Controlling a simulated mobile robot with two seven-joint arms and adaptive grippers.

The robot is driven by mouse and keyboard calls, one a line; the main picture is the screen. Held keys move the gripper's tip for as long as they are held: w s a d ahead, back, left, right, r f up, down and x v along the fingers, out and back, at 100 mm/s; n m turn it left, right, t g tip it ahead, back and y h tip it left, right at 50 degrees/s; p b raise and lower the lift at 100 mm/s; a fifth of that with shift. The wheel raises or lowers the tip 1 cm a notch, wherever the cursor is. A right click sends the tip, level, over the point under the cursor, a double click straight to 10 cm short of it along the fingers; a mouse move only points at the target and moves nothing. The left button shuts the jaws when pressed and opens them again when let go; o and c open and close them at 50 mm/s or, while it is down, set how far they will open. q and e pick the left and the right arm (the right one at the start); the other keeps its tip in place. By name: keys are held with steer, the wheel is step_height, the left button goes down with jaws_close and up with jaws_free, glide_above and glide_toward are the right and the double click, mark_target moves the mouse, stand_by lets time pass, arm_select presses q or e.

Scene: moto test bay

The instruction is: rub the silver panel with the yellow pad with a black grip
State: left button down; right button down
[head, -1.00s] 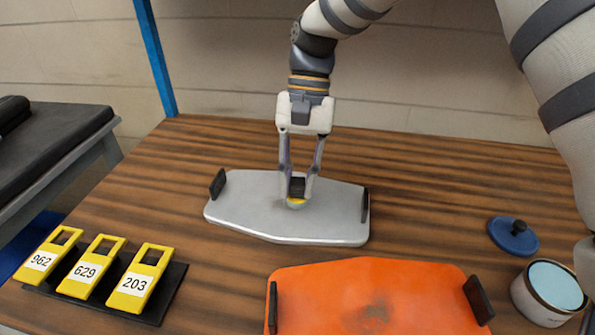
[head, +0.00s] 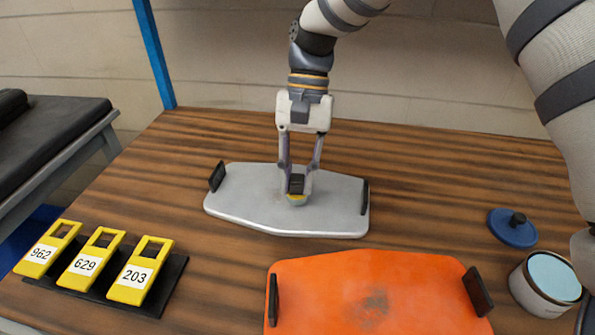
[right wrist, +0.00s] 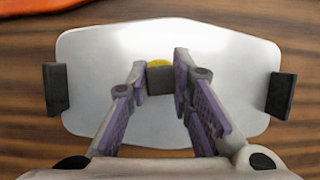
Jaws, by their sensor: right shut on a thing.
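The silver panel (head: 250,212) lies flat on the wooden table, held between two black end brackets. It also fills much of the right wrist view (right wrist: 240,75). My right gripper (head: 297,185) points down over the middle of the panel and is shut on the black grip of the yellow pad (head: 296,198). The pad's yellow edge also shows in the right wrist view (right wrist: 159,63), beyond the dark grip. The pad appears to be on the panel's surface; its underside is hidden. My left gripper is not in view.
An orange panel (head: 330,285) with a dark smudge lies in front. A tin (head: 545,290) and a blue lid (head: 512,228) with a black knob are at the right. Several yellow numbered tags (head: 135,280) sit on a black holder (head: 172,290) at the left. Bare table lies behind the silver panel.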

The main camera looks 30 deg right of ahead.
steer(key=shift+f, duration=0.4)
